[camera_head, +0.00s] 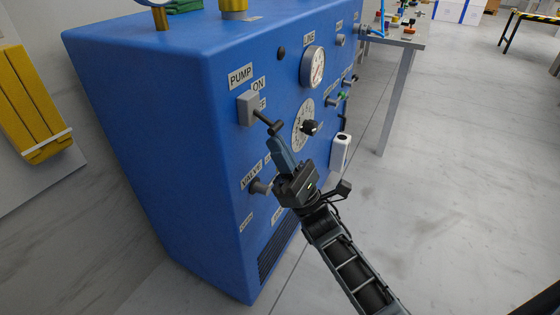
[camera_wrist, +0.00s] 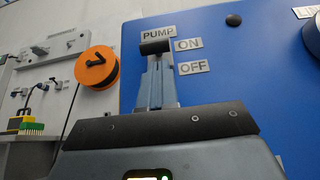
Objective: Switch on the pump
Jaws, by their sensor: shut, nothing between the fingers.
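The pump switch is a grey box (camera_head: 247,108) with a lever ending in a dark crossbar knob (camera_head: 275,128), on the front of the blue cabinet beside labels PUMP, ON and OFF. The lever sticks out from the panel; I cannot tell which setting it is at. My gripper (camera_head: 275,144) is shut and empty, its fingertips just below the knob. In the wrist view the black knob (camera_wrist: 155,46) shows right above my fingertips (camera_wrist: 156,62), near the ON label (camera_wrist: 188,44). The fingers hide the switch box there. Whether they touch the knob is unclear.
The blue cabinet (camera_head: 150,110) also carries a LINE gauge (camera_head: 313,67), a dial with a black knob (camera_head: 309,127), and a valve handle (camera_head: 260,187) left of my gripper. A white device (camera_head: 340,152) is on its right side. Open floor lies to the right.

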